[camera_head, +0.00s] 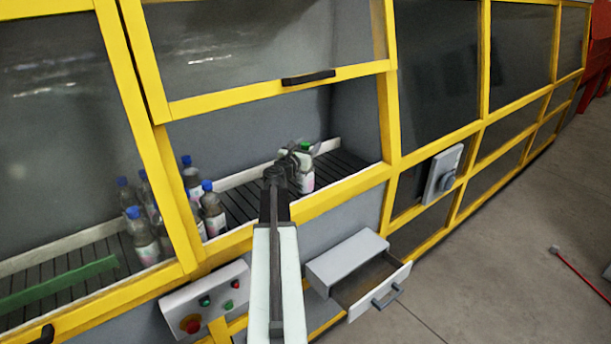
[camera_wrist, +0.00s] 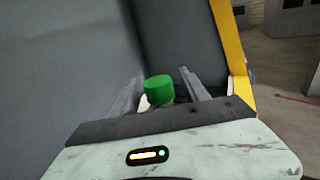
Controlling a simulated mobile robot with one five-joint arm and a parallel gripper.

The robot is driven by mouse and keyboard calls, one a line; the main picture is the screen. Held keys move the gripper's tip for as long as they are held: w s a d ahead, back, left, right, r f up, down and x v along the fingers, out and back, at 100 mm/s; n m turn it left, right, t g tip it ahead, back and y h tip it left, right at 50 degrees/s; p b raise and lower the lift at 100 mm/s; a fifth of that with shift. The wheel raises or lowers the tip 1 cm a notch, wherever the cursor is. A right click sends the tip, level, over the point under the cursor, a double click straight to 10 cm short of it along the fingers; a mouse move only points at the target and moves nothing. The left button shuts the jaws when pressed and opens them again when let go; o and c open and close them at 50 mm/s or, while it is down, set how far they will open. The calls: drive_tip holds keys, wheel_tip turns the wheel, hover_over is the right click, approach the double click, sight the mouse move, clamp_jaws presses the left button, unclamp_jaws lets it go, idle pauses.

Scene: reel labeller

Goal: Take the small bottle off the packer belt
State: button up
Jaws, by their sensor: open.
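The small bottle (camera_head: 307,182) has a green cap and a pale pink-and-white label. It stands upright on the dark slatted packer belt (camera_head: 352,164), near the belt's right end. My gripper (camera_head: 296,156) reaches in through the opening and is at the bottle's upper part. In the wrist view the green cap of the bottle (camera_wrist: 159,89) shows between the two fingers of my gripper (camera_wrist: 162,92), which stand apart on either side of it. The bottle's lower body is hidden there by my wrist. I cannot tell whether a finger touches it.
Several blue-capped bottles (camera_head: 212,210) stand on the belt to the left. Yellow frame bars (camera_head: 344,194) edge the opening, and a raised window with a dark handle (camera_head: 308,77) is above. Below are a control box (camera_head: 205,300) and an open drawer (camera_head: 360,273).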

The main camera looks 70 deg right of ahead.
clamp_jaws()
idle(1.3)
